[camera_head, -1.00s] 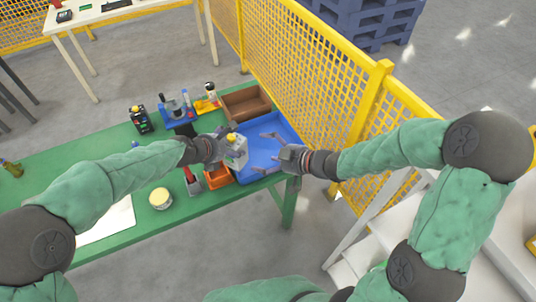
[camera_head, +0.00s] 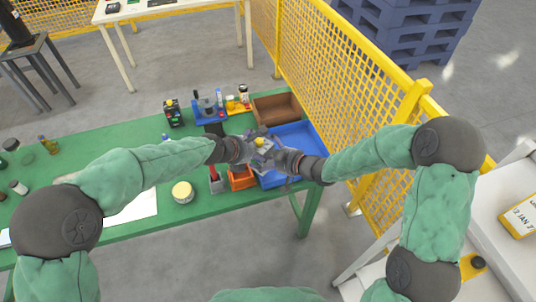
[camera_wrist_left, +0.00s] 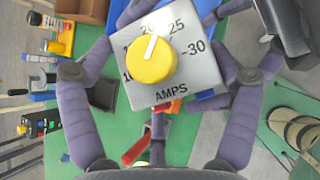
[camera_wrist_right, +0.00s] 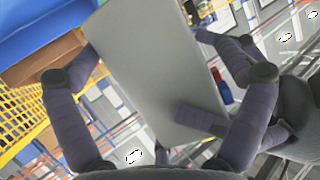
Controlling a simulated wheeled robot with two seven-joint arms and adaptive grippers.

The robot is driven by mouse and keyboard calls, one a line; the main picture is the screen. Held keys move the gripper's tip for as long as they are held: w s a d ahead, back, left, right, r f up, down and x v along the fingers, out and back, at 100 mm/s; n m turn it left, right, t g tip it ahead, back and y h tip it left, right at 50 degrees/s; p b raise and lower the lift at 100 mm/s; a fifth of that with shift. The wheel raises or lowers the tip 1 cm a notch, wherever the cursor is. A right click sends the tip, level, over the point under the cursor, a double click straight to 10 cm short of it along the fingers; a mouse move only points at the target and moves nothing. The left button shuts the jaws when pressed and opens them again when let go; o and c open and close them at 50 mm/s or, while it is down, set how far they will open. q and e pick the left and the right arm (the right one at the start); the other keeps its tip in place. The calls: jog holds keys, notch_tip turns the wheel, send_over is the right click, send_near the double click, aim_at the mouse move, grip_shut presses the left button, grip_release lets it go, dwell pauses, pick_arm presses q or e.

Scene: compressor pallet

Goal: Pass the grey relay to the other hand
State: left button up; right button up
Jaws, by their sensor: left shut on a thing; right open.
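The grey relay (camera_head: 262,152) is a box with a yellow dial and an AMPS scale on its face. My left gripper (camera_head: 250,150) is shut on it and holds it above the right end of the green bench. In the left wrist view the relay (camera_wrist_left: 168,70) sits between the left fingers, dial towards the camera. My right gripper (camera_head: 282,158) is open, with its fingers around the relay. In the right wrist view the relay's plain grey side (camera_wrist_right: 160,75) stands between the spread right fingers. Contact of the right fingers cannot be told.
Below are a blue tray (camera_head: 312,137), an orange bin (camera_head: 241,180) and a brown bin (camera_head: 278,108). A round tin (camera_head: 182,192) stands on the green bench (camera_head: 90,150). A yellow mesh fence (camera_head: 335,75) runs close along the right.

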pick_arm(q)
jog(key=shift+r, duration=0.1)
pick_arm(e)
jog(key=shift+s+a, duration=0.15)
jog(key=shift+s, duration=0.05)
